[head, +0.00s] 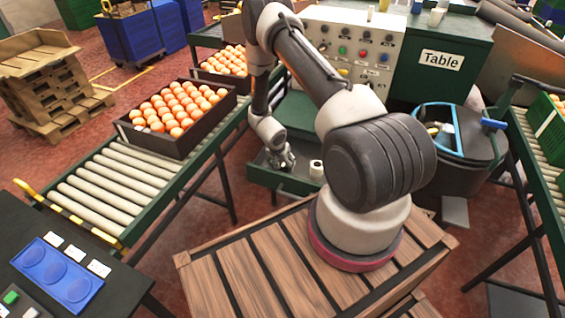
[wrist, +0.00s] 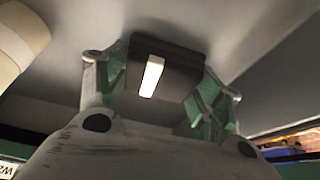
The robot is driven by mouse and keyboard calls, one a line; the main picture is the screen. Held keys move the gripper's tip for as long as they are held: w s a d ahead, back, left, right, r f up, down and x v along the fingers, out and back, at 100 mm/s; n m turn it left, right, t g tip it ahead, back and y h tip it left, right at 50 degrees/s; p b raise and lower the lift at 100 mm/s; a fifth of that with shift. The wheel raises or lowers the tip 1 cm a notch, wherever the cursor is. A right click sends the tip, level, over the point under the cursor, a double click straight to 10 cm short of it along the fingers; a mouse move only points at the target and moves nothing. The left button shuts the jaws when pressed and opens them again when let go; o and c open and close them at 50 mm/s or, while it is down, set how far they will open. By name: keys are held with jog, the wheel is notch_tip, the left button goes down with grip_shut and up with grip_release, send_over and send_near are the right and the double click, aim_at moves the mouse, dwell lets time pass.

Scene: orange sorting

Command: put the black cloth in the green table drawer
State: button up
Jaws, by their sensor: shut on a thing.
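The green table (head: 425,75) labelled "Table" stands at the back, with its green drawer (head: 290,184) pulled open. My gripper (head: 281,161) is down inside the drawer, left of a white roll (head: 316,169). In the wrist view, my gripper (wrist: 158,85) is shut on a dark, block-like folded thing, which looks like the black cloth (wrist: 181,75), with a white strip on its face. The cloth is between the two green-grey fingers, close to the grey drawer surface; I cannot tell whether it touches it. In the head view the cloth is hard to make out.
The roll also shows at the upper left of the wrist view (wrist: 20,42). A crate of oranges (head: 165,142) sits on the left roller conveyor (head: 105,185). A dark bin (head: 458,165) stands right of the drawer. A control panel (head: 350,45) rises behind my arm.

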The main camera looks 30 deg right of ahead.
jog(key=o, duration=1.1)
jog(key=shift+f, duration=0.1)
jog(key=s+a+r+n+t+y, duration=0.15)
jog(key=a+r, duration=0.25)
jog(key=r, duration=1)
jog(key=a+r+n+t+y, duration=0.15)
jog(key=a+r, duration=0.25)
jog(key=r, duration=1)
jog(key=s+a+r+n+y, duration=0.1)
jog(key=a+r+n+y, duration=0.2)
jog(key=r, duration=1.1)
jog(key=s+a+r+n, duration=0.1)
jog(key=s+r+n, duration=0.2)
jog(key=s+r, duration=0.75)
jog(key=s+d+r+h, duration=0.1)
jog(key=s+d+r, duration=0.1)
jog(key=s, duration=0.7)
jog(key=s+d+r+n+g+h, duration=0.1)
jog(key=s+d, duration=0.3)
jog(key=s, duration=0.5)
jog(key=shift+s+r+g, duration=0.15)
jog(key=shift+r+g, duration=0.15)
jog(key=shift+r, duration=0.5)
